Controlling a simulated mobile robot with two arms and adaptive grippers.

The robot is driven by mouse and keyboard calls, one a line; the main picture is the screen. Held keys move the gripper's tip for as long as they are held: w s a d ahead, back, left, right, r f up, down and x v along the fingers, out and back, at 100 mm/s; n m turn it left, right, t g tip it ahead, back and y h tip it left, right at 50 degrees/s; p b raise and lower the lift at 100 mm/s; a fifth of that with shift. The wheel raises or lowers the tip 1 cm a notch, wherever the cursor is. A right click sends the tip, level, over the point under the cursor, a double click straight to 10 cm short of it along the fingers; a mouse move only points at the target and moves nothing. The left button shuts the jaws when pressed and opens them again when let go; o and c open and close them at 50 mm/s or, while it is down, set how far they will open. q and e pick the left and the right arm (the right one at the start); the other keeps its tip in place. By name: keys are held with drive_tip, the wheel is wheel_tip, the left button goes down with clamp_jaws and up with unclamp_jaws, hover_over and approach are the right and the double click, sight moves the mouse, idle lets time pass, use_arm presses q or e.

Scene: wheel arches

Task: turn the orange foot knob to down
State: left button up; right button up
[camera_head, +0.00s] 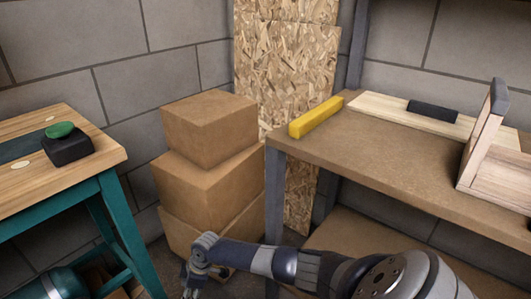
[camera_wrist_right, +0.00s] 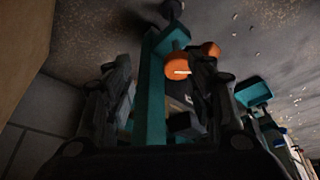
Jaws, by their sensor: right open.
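An orange knob (camera_wrist_right: 178,66) with a white mark shows in the right wrist view, beside a teal beam (camera_wrist_right: 152,100). The mark lies about level in that picture. A second orange knob (camera_wrist_right: 210,48) is just behind it to the right. My right gripper (camera_wrist_right: 160,80) is open, its dark fingers on either side of the beam and the nearer knob. The right finger is close to the knob; I cannot tell if they touch. In the head view my right gripper (camera_head: 197,280) is low, near the bottom edge. No orange knob shows there. My left gripper is not in view.
A teal-legged bench (camera_head: 100,160) stands at left with a black box (camera_head: 68,150) and green button (camera_head: 60,130) on top. Stacked cardboard boxes (camera_head: 208,135) stand in the middle. A brown workbench (camera_head: 380,150) with a yellow bar (camera_head: 316,117) is at right.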

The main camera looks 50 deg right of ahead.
drive_tip(key=s+d+m+h+p, duration=0.1)
drive_tip(key=s+m+p, duration=0.2)
drive_tip(key=s+p, duration=0.8)
drive_tip(key=s+d+f+m+h+p, duration=0.1)
drive_tip(key=s+m+h+p, duration=0.1)
drive_tip(key=s+p, duration=0.9)
drive_tip(key=shift+s+d+f+m+g+p, duration=0.25)
drive_tip(key=shift+s+m+g+p, duration=0.2)
drive_tip(key=shift+s, duration=3.45)
